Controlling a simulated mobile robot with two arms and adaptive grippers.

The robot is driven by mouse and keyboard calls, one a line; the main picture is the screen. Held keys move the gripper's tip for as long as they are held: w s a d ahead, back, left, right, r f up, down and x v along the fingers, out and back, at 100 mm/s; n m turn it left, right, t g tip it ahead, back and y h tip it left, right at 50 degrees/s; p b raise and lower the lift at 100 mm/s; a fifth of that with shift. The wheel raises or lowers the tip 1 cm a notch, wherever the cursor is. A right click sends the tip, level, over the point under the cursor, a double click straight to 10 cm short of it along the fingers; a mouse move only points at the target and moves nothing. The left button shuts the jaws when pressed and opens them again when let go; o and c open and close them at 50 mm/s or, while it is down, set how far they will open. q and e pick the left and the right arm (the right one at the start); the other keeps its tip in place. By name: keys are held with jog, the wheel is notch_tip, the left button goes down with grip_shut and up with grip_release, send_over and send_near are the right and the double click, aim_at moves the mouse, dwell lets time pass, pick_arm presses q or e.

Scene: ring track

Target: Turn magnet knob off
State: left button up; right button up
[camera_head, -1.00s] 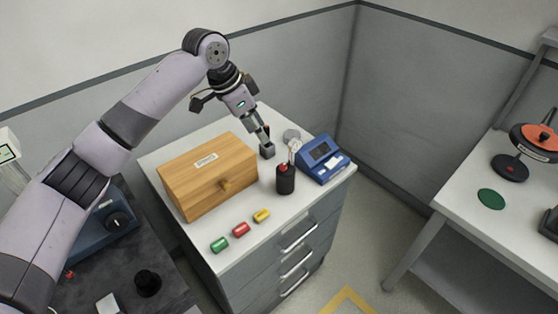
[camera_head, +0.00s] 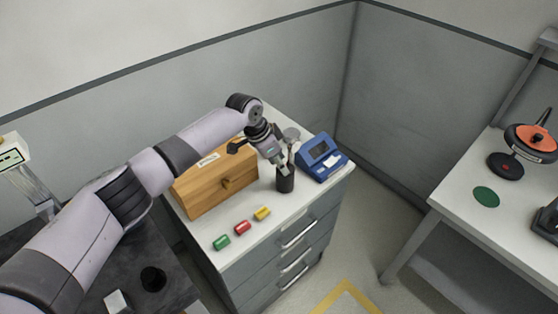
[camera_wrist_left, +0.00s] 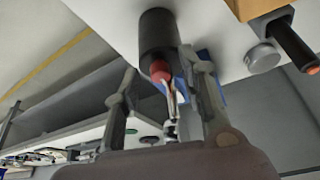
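No part clearly identifiable as a magnet knob shows. My left gripper (camera_head: 283,165) is at the black cylindrical holder (camera_head: 285,183) on the white-topped cabinet. In the left wrist view its fingers (camera_wrist_left: 163,92) are apart, one on each side of a red-ended item (camera_wrist_left: 160,70) standing in the black holder (camera_wrist_left: 158,32). I cannot tell whether a finger touches it. A thin metal item (camera_wrist_left: 170,100) also sticks out there. My left arm covers most of the blue device at the lower left, whose black dial showed earlier. My right gripper is out of view.
A wooden box (camera_head: 215,187) stands left of the holder, and a blue instrument (camera_head: 320,158) to its right. Green, red (camera_head: 242,227) and yellow pieces lie along the cabinet's front. A grey round cap (camera_wrist_left: 262,58) is near the holder. Another white table (camera_head: 455,190) stands right.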

pick_arm(q)
jog(key=shift+c, duration=0.3)
grip_shut()
dwell(0.3)
jog(key=shift+s+r+n+p, duration=0.1)
jog(key=shift+r+n+p, duration=0.1)
jog(key=shift+n+p, duration=0.4)
jog(key=n+p, duration=0.1)
jog(key=p, duration=0.1)
jog(key=n+t+y+p, duration=0.1)
jog(key=n+p, duration=0.3)
jog(key=shift+s+d+r+t+y+p, duration=0.1)
jog(key=shift+s+d+t+y+p, duration=0.15)
jog(key=shift+d+t+y+p, duration=0.15)
jog(key=n+y+p, duration=0.1)
jog(key=n+p, duration=0.1)
jog(key=n, duration=0.1)
jog(key=shift+d+n, duration=0.1)
jog(key=shift+n, duration=0.3)
jog(key=shift+d+f+n+t+y, duration=0.15)
jog(key=shift+n+y, duration=0.1)
jog(key=shift+n, duration=0.3)
jog(key=shift+a+n+t+y, duration=0.1)
jog(key=shift+n+y, duration=0.1)
jog(key=shift+n, duration=0.3)
jog(key=shift+d+f+n+t+y, duration=0.15)
jog(key=shift+n+y, duration=0.1)
jog(key=shift+n, duration=0.3)
jog(key=shift+a, duration=0.1)
